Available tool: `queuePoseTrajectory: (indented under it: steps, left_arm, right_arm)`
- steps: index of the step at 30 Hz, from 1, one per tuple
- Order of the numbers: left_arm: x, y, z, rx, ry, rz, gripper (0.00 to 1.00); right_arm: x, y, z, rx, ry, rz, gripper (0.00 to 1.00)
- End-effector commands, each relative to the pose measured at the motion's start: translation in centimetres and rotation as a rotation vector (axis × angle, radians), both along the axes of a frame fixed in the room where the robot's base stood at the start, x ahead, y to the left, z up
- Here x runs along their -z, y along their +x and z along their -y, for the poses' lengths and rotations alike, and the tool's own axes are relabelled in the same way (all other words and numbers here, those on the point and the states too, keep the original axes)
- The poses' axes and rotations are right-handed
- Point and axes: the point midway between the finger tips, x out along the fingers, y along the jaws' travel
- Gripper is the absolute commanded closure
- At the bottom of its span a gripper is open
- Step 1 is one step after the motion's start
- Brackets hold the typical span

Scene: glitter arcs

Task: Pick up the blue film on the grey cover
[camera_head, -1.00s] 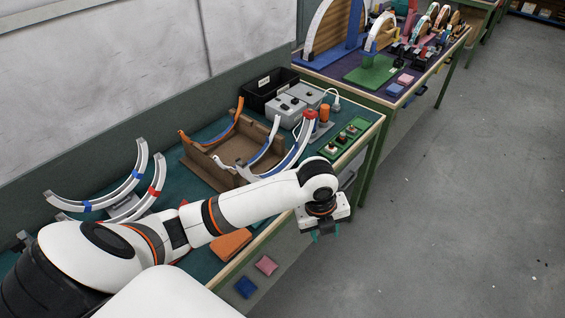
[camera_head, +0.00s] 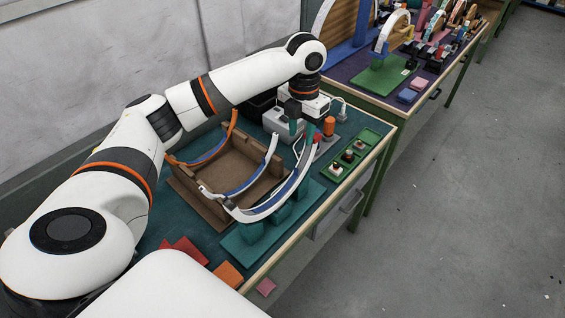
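My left gripper (camera_head: 301,130) reaches over the back right of the near table, pointing down. Blue strips show on that white-and-grey arc (camera_head: 301,178) and on a smaller arc (camera_head: 262,171) by the brown box. I cannot tell which blue piece is the film, or which grey part is the cover. My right gripper is out of view.
A brown open box (camera_head: 214,205) stands mid-table, with an orange arc (camera_head: 207,155) behind it. An orange cylinder (camera_head: 329,126) and a green tray with knobs (camera_head: 352,156) stand right of the gripper. Red and orange pads (camera_head: 229,273) lie near the front edge.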

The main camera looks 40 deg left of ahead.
Motion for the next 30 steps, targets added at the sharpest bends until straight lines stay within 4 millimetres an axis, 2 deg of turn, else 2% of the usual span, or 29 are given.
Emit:
queuePoseTrajectory:
  steps: [4, 9, 14, 20, 24, 30]
  left_arm:
    - [1.4, -0.1, -0.1, 0.005, -0.001, -0.005, 0.62]
    - [4.4, -0.2, -0.1, 0.004, -0.001, -0.004, 0.62]
    - [6.2, -0.2, 0.0, 0.004, 0.0, -0.001, 0.62]
    - [7.8, -0.7, -0.2, 0.003, 0.0, -0.004, 0.62]
    - [10.0, -1.2, -0.4, 0.003, 0.0, -0.004, 0.62]
    - [11.8, -1.1, -0.3, 0.004, 0.0, -0.001, 0.62]
  right_arm:
    - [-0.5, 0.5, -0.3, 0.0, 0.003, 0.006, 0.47]
    - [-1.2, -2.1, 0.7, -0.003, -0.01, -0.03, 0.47]
    - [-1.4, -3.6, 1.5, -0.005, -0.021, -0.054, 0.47]
    - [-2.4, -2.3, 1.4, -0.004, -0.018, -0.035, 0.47]
    - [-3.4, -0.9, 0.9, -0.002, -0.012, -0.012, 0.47]
    - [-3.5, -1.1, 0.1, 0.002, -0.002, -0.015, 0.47]
